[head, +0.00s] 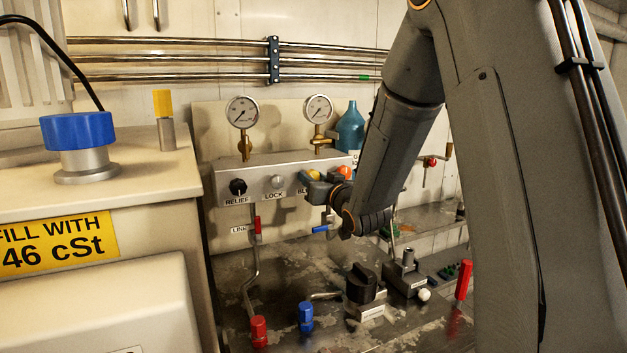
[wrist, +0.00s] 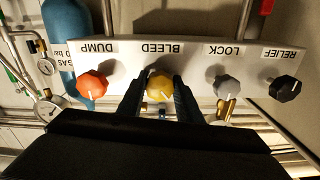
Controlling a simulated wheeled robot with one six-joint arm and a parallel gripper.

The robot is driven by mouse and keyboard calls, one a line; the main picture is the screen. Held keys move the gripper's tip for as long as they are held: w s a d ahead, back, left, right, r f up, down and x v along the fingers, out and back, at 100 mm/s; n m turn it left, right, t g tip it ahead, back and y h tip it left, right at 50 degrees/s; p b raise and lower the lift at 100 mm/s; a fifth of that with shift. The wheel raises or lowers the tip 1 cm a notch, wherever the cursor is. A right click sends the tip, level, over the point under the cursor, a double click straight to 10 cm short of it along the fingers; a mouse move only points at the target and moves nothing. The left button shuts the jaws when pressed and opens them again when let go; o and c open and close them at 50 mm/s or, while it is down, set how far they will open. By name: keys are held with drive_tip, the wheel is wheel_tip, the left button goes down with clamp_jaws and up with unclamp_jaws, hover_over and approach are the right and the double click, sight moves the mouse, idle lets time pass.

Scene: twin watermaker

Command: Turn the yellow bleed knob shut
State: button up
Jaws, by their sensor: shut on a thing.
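The yellow bleed knob (wrist: 160,86) sits on the light panel under the upside-down label BLEED in the wrist view. My gripper (wrist: 159,92) has one dark finger on each side of it and is shut on it. A pale pointer line shows on the knob face, toward the lower part of the picture. In the head view, a bit of the yellow knob (head: 313,175) shows behind my gripper (head: 318,186), which hides much of it and its label.
The orange-red dump knob (wrist: 94,84) and the grey lock knob (wrist: 228,87) flank the bleed knob closely. The black relief knob (wrist: 284,88) is farther right in the wrist view. Gauges (head: 242,111) stand above the panel. A blue-handled valve (head: 321,228) is just below my gripper.

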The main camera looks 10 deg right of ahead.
drive_tip(key=m, duration=0.3)
drive_tip(key=shift+m, duration=0.3)
drive_tip(key=shift+m+p, duration=0.4)
drive_tip(key=shift+m, duration=1.5)
drive_tip(key=o, duration=1)
drive_tip(key=shift+o, duration=0.2)
drive_tip(key=s+d+b, duration=0.1)
drive_tip(key=s, duration=0.6)
drive_tip(key=shift+s+d+b, duration=0.2)
drive_tip(key=shift+s+b, duration=0.1)
drive_tip(key=shift+s, duration=0.05)
